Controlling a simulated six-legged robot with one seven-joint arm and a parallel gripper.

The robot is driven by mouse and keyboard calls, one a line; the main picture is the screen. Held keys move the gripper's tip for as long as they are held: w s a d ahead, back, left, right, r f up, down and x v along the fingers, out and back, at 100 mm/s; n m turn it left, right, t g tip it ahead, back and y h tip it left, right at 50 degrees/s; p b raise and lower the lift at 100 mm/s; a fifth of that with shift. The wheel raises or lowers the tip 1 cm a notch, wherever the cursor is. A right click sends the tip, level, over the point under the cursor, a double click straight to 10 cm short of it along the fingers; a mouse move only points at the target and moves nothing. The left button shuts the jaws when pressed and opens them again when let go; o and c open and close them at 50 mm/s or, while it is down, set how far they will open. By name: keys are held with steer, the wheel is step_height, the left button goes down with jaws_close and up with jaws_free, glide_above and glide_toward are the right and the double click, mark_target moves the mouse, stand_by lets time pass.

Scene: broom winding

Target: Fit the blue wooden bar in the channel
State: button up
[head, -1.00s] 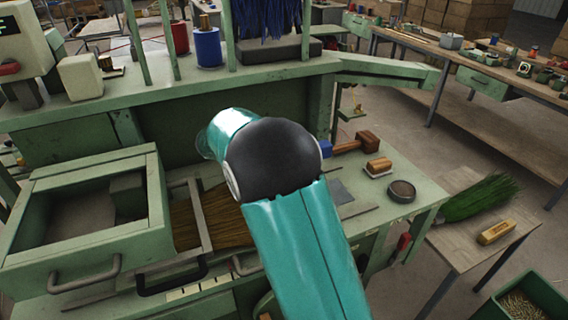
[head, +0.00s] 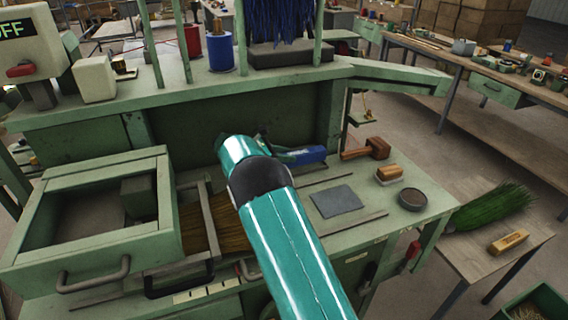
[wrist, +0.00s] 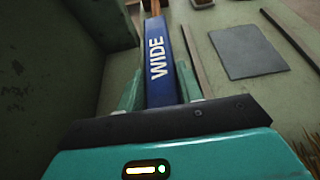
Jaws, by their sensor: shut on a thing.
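The blue wooden bar (wrist: 160,65), lettered "WIDE", is between the two green fingers of my gripper (wrist: 158,90) in the wrist view. The gripper is shut on it. In the head view the bar (head: 312,155) shows at the back of the bench, past my gripper (head: 288,157), which is partly hidden by my arm. Two thin straight rails, a back rail (wrist: 188,60) and a front rail (head: 345,226), lie on the bench, apart from each other. The bar is beside the back rail, outside the pair. I cannot tell for certain which gap is the channel.
A grey plate (head: 337,201) lies between the rails. A wooden mallet (head: 376,148), a brush (head: 390,173) and a round dish (head: 412,200) are to the right. A green drawer-like box (head: 80,262) and brown bristles (head: 195,230) are left. The green back wall is close.

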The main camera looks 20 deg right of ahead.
steer(key=shift+w+d+f, duration=0.15)
steer(key=shift+w+f, duration=0.55)
steer(key=shift+f, duration=0.1)
step_height(320, 180, down, 3)
steer(key=shift+r, duration=0.1)
steer(key=o, duration=1.2)
